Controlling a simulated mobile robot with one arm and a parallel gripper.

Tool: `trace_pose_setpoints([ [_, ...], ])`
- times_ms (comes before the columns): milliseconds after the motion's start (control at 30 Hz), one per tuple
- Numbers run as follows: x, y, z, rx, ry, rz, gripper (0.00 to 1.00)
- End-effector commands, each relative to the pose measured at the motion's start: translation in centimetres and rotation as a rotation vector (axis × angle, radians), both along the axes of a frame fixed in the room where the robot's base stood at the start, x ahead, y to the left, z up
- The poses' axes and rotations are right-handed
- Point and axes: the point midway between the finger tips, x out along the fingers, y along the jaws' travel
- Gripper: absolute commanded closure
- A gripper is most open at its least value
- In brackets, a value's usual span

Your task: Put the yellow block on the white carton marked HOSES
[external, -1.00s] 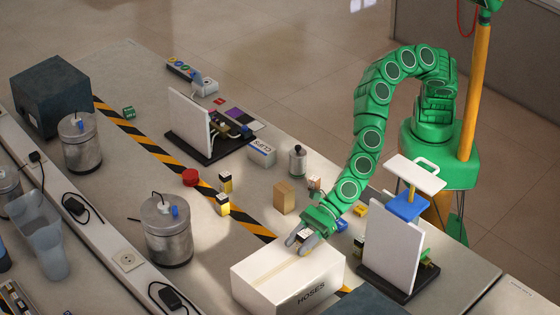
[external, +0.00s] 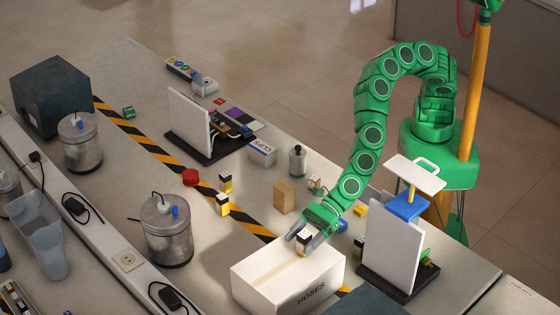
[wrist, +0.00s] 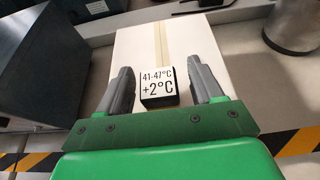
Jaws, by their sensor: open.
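The white carton marked HOSES (external: 270,287) stands at the table's front, with a tape strip along its top. It fills the upper middle of the wrist view (wrist: 137,48). A small block (external: 304,241) stands upright on the carton's top near its far right edge. In the wrist view the block (wrist: 158,87) shows a white face labelled 41-47°C +2°C and a dark side. Its yellow part is hard to make out. My gripper (wrist: 163,88) is open around it, one finger on each side, with gaps showing. My gripper (external: 304,236) is also over the carton in the external view.
Two yellow-and-black blocks (external: 223,204) stand by the striped tape. A tan block (external: 284,197) and a CLIPS box (external: 262,152) stand behind the carton. A white upright panel (external: 392,245) is close on the right; a metal canister (external: 167,232) is on the left.

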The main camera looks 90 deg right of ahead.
Motion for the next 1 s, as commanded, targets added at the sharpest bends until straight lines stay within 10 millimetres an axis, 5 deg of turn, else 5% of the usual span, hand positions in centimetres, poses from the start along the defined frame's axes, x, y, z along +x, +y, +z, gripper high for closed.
trace_pose_setpoints([
  [1000,-6.5,-6.4,3.9,0.003,0.002,0.001,0.34],
])
